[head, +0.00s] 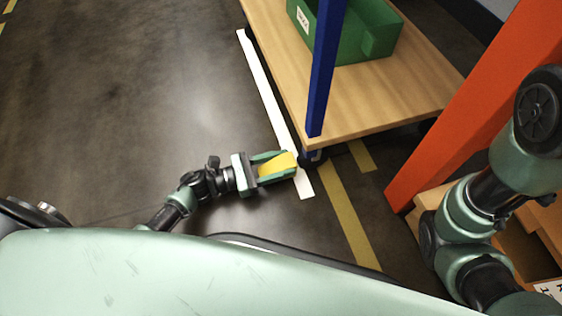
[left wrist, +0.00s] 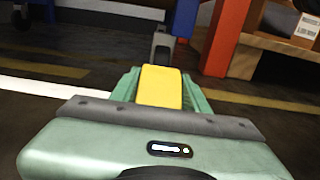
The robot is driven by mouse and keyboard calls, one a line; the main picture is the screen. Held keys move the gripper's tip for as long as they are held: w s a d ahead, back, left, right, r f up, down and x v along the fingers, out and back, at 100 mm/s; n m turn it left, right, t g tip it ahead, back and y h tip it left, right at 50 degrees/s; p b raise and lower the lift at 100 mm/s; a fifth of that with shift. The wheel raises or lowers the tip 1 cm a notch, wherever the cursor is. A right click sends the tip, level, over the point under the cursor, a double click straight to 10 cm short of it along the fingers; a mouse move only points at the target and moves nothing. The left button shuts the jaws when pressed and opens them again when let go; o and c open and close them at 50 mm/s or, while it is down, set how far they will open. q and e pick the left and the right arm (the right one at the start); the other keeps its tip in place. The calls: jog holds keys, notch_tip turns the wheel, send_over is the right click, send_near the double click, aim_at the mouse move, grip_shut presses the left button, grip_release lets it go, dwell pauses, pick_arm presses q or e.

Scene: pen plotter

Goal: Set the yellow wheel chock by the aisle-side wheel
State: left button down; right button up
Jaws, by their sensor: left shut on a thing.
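The yellow wheel chock (head: 277,166) is held between the fingers of my left gripper (head: 279,166), low near the floor. It also shows in the left wrist view (left wrist: 160,87) between the green fingers. The wheel (head: 313,158) at the near corner of the wooden cart (head: 380,118) is just to the right of the chock. In the left wrist view the caster (left wrist: 162,45) stands straight ahead beyond the chock's far end. I cannot tell whether chock and wheel touch. My right gripper is not in view; part of my right arm shows at the right.
A blue post (head: 325,70) rises from the cart's near corner, and a green bin (head: 350,35) sits on the deck. A white floor strip (head: 268,95) runs along the cart's left side. An orange upright (head: 470,100) stands at the right. The floor at left is clear.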

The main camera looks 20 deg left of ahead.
aim_at(270, 169)
pick_arm(q)
jog(key=shift+f, duration=0.45)
dwell(0.4)
jog(key=c, duration=0.6)
grip_release()
jog(key=shift+c, duration=0.2)
jog(key=shift+f, duration=0.1)
jog(key=shift+a, duration=0.1)
jog(key=p+v, duration=0.3)
jog(key=v, duration=0.4)
jog(key=shift+s+a, duration=0.2)
jog(key=shift+a, duration=0.1)
